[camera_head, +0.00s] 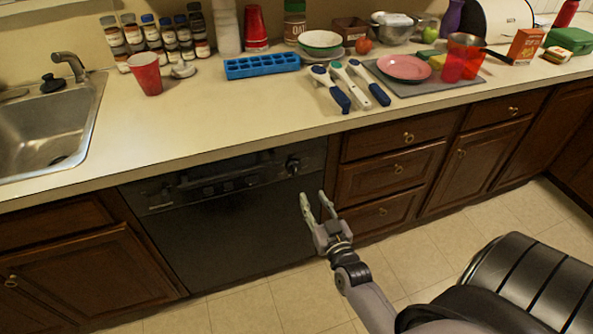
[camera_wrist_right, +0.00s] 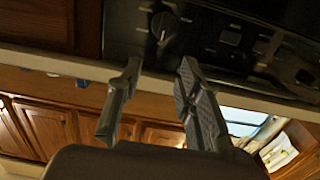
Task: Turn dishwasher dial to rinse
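The black dishwasher (camera_head: 225,225) sits under the counter, left of the drawers. Its round dial (camera_head: 293,165) is at the right end of the control panel. In the right wrist view the dial (camera_wrist_right: 164,26) shows beyond and above the fingertips. My right gripper (camera_head: 314,205) is below the dial and in front of the dishwasher's right edge, apart from the dial. Its two fingers are spread with nothing between them; the right wrist view shows the same gap (camera_wrist_right: 158,75). Which setting the dial points to is too small to read. My left gripper is not in view.
The counter edge (camera_head: 230,145) overhangs the dishwasher panel. Wooden drawers with ring knobs (camera_head: 397,169) stand to the right. A sink (camera_head: 45,125) is at the left. A red cup (camera_head: 146,74), a blue tray (camera_head: 262,66) and utensils are on the counter. The tiled floor (camera_head: 285,300) in front is clear.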

